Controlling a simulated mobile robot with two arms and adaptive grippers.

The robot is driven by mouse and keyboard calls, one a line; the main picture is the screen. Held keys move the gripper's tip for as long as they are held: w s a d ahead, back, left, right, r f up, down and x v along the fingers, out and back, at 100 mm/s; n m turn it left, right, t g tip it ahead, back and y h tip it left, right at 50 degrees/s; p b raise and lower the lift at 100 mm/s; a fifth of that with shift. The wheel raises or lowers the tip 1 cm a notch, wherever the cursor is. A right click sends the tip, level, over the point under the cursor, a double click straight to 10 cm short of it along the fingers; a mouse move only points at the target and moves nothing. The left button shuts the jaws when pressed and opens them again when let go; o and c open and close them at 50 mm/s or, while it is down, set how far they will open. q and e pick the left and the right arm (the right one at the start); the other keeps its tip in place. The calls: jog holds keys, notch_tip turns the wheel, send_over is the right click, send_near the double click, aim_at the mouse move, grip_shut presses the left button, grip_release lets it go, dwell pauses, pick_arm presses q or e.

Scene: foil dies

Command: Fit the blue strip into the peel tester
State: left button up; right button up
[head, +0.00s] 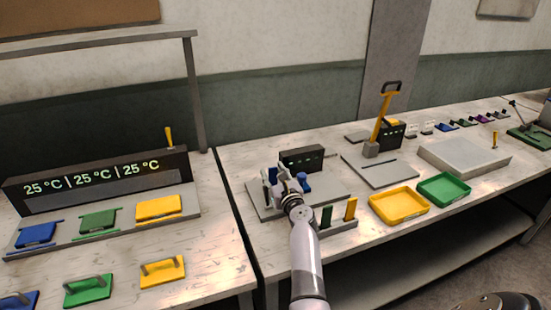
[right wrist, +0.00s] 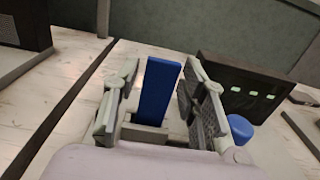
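The blue strip (right wrist: 157,92) stands upright in a small grey slot piece (right wrist: 150,132) in the right wrist view. In the head view it shows as a bit of blue (head: 272,174) at my gripper. My right gripper (head: 281,179) is over the peel tester's grey base plate (head: 262,206). Its fingers (right wrist: 158,95) stand apart on either side of the strip, with a visible gap at the left finger. The tester has a dark display box (head: 302,158) and a blue knob (head: 305,182), also in the wrist view (right wrist: 239,128). My left gripper is not in view.
A grey rack (head: 338,226) in front holds a green strip (head: 326,215) and a yellow strip (head: 350,208). Yellow (head: 399,219) and green (head: 444,200) trays lie to the right. A yellow-handled lever device (head: 383,120) stands behind.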

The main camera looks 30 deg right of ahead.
notch_tip(320, 180, up, 10)
jog(key=shift+d+f, duration=0.15)
jog(key=shift+f, duration=0.05)
jog(key=shift+f, duration=0.1)
dwell(0.5)
